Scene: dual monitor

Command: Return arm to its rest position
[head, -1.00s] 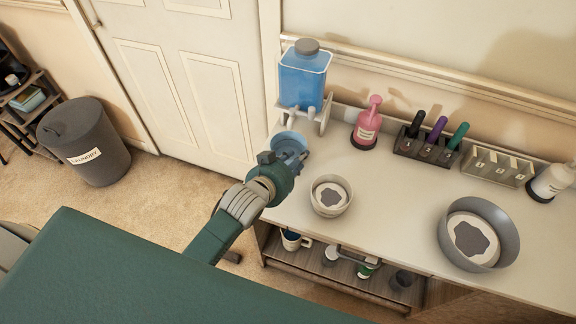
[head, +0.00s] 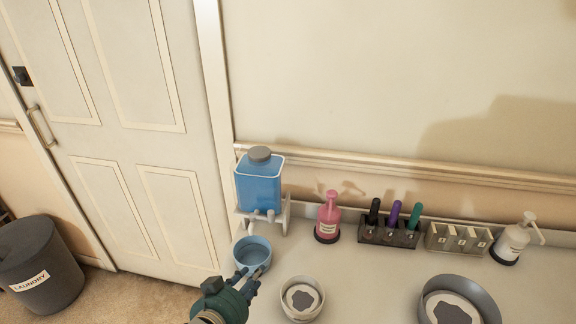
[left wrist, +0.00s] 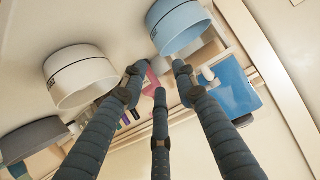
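My left gripper (head: 256,282) comes in at the bottom of the head view, at the near right side of a small blue bowl (head: 252,254). In the left wrist view its three dark fingers (left wrist: 158,78) are spread apart with nothing held between them. The blue bowl (left wrist: 180,28) shows there just beyond one fingertip; I cannot tell whether they touch. A white bowl (left wrist: 80,78) lies on the other side of the fingers. Most of my left arm is out of the head view. My right gripper is not in view.
On the counter (head: 365,285) stand a blue dispenser (head: 259,185), a pink pump bottle (head: 327,217), a rack of markers (head: 390,234), a divided holder (head: 457,240), a white pump bottle (head: 512,241) and a grey bowl (head: 455,293). A laundry bin (head: 38,268) stands at left.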

